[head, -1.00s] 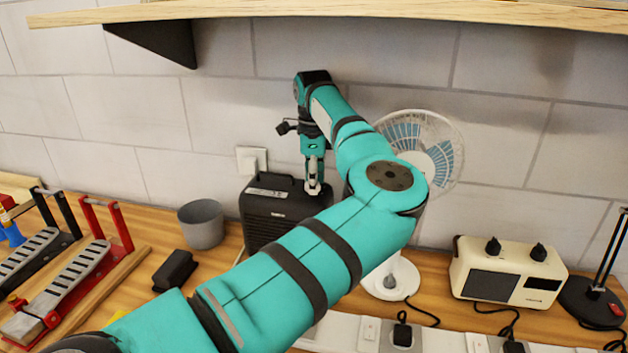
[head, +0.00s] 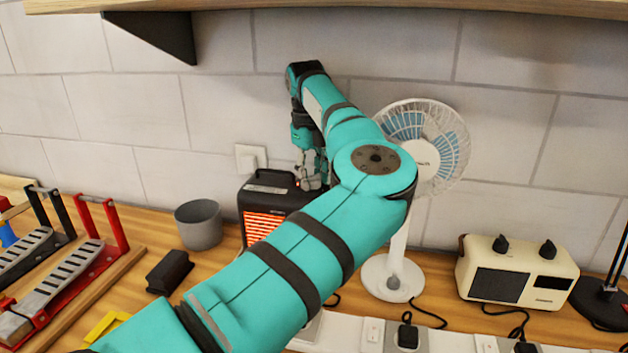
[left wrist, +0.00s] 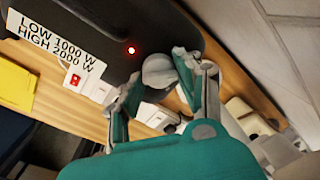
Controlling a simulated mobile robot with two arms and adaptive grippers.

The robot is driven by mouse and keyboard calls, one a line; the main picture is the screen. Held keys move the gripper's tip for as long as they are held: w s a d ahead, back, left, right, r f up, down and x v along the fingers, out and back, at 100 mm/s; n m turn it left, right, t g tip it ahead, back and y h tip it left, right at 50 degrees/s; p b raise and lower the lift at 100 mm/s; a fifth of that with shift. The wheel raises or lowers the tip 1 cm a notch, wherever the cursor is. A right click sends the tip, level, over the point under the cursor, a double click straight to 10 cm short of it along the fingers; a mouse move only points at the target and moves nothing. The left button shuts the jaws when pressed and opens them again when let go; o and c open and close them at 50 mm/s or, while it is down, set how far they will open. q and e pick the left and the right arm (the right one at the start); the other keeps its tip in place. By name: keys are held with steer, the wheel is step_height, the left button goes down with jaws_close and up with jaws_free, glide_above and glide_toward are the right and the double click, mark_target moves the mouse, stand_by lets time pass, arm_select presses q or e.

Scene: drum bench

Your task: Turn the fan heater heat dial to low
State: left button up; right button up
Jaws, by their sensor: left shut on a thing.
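The black fan heater (head: 262,215) stands against the back wall, its front grille glowing orange. My arm hides its right part in the head view. In the left wrist view its top (left wrist: 85,25) carries a white label reading "LOW 1000 W, HIGH 2000 W" and a lit red lamp (left wrist: 131,50). The round grey heat dial (left wrist: 159,71) sits between the fingers of my left gripper (left wrist: 157,78), which is shut on it. In the head view my left gripper (head: 311,183) is at the heater's top right. I cannot read the dial's pointer. My right gripper is not in view.
A grey cup (head: 200,226) and a black block (head: 169,272) stand left of the heater. A white fan (head: 425,150) is close right of my arm, with a cream two-knob appliance (head: 515,272) beyond. A shelf (head: 400,8) overhangs above. A white power strip (head: 375,338) lies in front.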

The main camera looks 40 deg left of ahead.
mark_target(310, 177)
arm_select(q)
steer(key=shift+m, duration=1)
steer(key=o, duration=1.1)
steer(key=shift+s, duration=0.1)
steer(key=shift+o, duration=0.2)
steer(key=r, duration=0.7)
steer(key=shift+s+a+r, duration=0.15)
steer(key=shift+s+r, duration=0.15)
steer(key=shift+f, duration=0.1)
